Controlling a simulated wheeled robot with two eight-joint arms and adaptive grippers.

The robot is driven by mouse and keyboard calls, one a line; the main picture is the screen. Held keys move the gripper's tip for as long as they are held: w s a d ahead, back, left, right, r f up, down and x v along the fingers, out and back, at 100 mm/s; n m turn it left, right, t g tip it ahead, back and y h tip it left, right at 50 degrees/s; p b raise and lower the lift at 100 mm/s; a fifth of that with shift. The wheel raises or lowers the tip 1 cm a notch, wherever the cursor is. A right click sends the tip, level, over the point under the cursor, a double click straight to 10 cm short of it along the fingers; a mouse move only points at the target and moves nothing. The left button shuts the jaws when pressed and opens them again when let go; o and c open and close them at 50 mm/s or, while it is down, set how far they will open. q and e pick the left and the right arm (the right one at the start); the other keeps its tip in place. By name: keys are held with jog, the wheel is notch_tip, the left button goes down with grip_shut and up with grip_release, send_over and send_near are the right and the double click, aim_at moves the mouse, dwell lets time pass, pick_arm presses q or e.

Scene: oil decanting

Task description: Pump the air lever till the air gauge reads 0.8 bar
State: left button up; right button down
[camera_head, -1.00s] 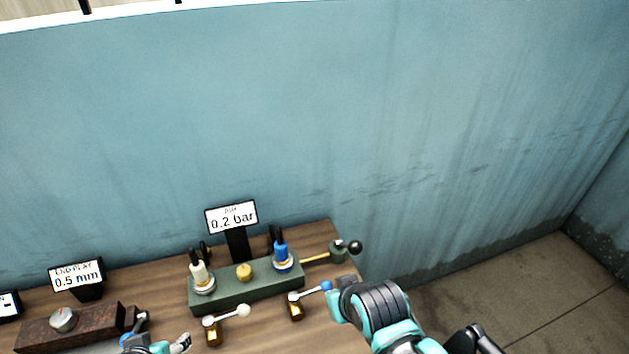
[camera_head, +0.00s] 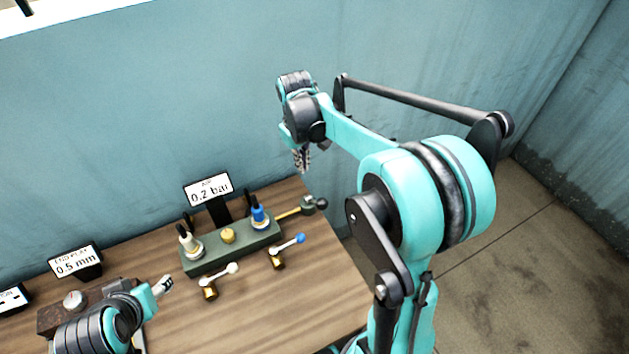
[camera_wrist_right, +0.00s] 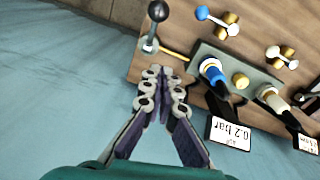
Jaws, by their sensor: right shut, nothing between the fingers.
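The air gauge (camera_head: 208,189) stands behind the green valve block (camera_head: 230,250) and reads 0.2 bar; its sign also shows in the right wrist view (camera_wrist_right: 230,133). A lever with a black ball knob (camera_head: 321,204) sits at the block's right end, on a brass rod; the knob also shows in the right wrist view (camera_wrist_right: 157,11). My right gripper (camera_head: 303,165) is shut and empty, pointing down above and behind the knob, apart from it. Its fingers (camera_wrist_right: 161,85) show in the wrist view. My left gripper (camera_head: 165,284) is left of the block; its opening is too small to tell.
A blue valve (camera_head: 258,212) and a cream valve (camera_head: 188,241) stand on the block. A blue-tipped handle (camera_head: 300,239) and a white-tipped handle (camera_head: 232,268) are in front. The end-play gauge (camera_head: 76,260) reads 0.5 mm. The blue wall (camera_head: 120,130) rises close behind the bench.

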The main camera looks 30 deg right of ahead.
pick_arm(q)
notch_tip(320, 180, up, 2)
jog(key=shift+p, duration=0.6)
pick_arm(e)
jog(key=shift+w+d+f+g, duration=0.15)
jog(key=shift+w+d+g, duration=0.1)
jog(key=shift+w+d, duration=0.25)
jog(key=shift+w+d+f+g, duration=0.15)
jog(key=shift+w+d+g, duration=0.1)
jog(key=shift+w, duration=0.4)
pick_arm(q)
jog(key=shift+f+b, duration=0.6)
jog(key=shift+f, duration=0.05)
pick_arm(e)
jog(key=s+d+f, duration=0.1)
jog(key=s+f, duration=0.3)
jog(key=f, duration=0.6)
jog(key=shift+s+f, duration=0.2)
jog(key=shift+f, duration=0.2)
jog(key=shift+d, duration=0.1)
